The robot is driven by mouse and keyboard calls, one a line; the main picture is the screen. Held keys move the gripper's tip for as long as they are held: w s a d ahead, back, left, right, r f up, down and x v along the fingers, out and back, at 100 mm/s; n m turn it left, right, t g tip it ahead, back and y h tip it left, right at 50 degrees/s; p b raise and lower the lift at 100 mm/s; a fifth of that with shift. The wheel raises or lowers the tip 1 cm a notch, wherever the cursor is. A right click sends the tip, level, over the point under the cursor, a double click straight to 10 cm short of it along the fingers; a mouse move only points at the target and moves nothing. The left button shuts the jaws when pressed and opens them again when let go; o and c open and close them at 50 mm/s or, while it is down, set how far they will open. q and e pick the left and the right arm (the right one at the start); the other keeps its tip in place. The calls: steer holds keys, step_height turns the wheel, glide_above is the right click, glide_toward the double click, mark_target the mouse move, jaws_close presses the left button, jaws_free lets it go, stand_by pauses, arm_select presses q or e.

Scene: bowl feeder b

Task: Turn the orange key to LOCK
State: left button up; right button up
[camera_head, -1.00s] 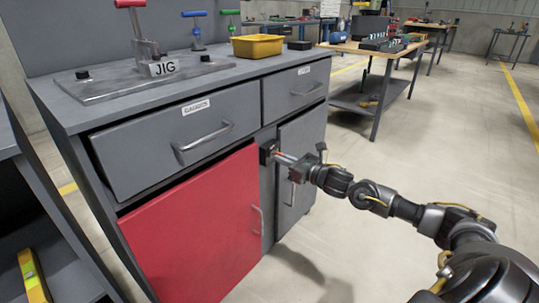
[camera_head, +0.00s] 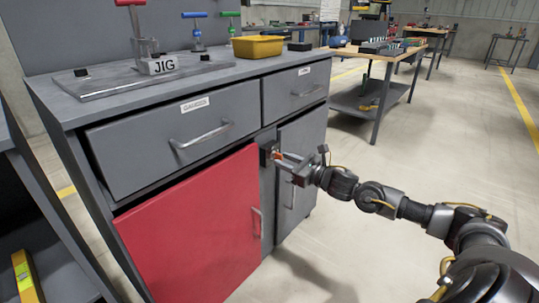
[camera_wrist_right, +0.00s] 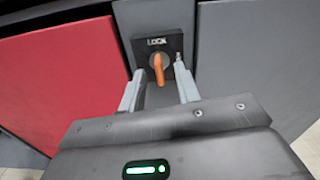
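The orange key (camera_wrist_right: 157,67) sits on a black switch plate marked LOCK (camera_wrist_right: 166,43) in the right wrist view. Its handle stands upright, its upper end just below the word LOCK. The key shows as a small orange spot (camera_head: 277,154) in the head view, on the cabinet post. My right gripper (camera_head: 281,161) is at the switch. In the wrist view its fingers (camera_wrist_right: 158,75) are apart, one on each side of the key, with gaps between. The key's lower end is close to the gripper body. My left gripper is out of view.
The red door (camera_head: 195,230) is left of the switch, the grey door (camera_head: 302,165) right. Drawers (camera_head: 185,135) are above. A jig (camera_head: 150,75) and yellow bin (camera_head: 258,46) stand on top. The floor at right is clear.

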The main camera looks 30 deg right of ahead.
steer(key=shift+v, duration=2.95)
